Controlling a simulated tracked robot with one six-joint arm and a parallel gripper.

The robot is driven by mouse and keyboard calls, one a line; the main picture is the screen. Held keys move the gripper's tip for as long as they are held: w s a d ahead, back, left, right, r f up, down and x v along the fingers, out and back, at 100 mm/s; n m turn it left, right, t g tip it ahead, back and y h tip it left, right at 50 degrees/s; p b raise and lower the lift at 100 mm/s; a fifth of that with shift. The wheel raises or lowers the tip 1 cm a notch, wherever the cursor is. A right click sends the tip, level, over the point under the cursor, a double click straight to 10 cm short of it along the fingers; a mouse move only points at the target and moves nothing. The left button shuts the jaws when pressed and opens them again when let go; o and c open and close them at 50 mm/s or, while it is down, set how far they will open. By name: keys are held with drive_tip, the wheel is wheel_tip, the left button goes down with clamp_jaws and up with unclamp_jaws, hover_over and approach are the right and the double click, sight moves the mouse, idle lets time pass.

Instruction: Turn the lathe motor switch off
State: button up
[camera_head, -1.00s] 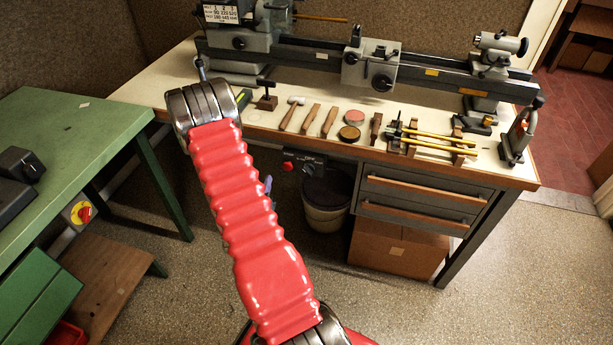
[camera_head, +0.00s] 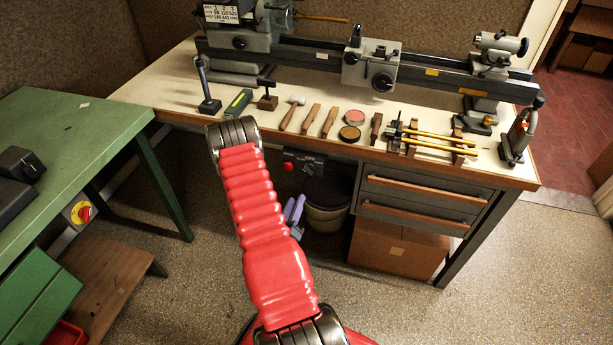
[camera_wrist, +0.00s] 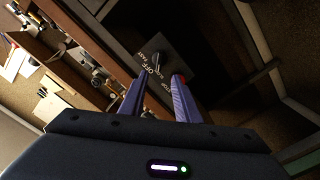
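The switch panel (camera_head: 312,163) is a dark plate under the front edge of the lathe bench, with a red button (camera_head: 288,166) at its left. In the wrist view, the panel (camera_wrist: 177,47) carries a small grey lever (camera_wrist: 156,59) and white lettering, of which "OFF" is readable. The red button (camera_wrist: 179,77) is partly covered by the right finger. My gripper (camera_head: 294,209) is below and in front of the panel, partly hidden by my red arm. In the wrist view, its purple fingers (camera_wrist: 158,90) are apart and empty, pointing toward the panel; contact is not visible.
The lathe (camera_head: 372,68) stands on the bench, with hand tools along its front. A green table (camera_head: 60,140) with a red knob on a yellow plate (camera_head: 80,212) stands at left.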

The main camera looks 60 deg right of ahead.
sight(307, 174)
drive_tip(key=d, duration=0.4)
drive_tip(key=w+d, duration=0.1)
drive_tip(key=d, duration=0.4)
drive_tip(key=w+d, duration=0.1)
drive_tip(key=d, duration=0.3)
drive_tip(key=shift+d, duration=0.25)
clamp_jaws()
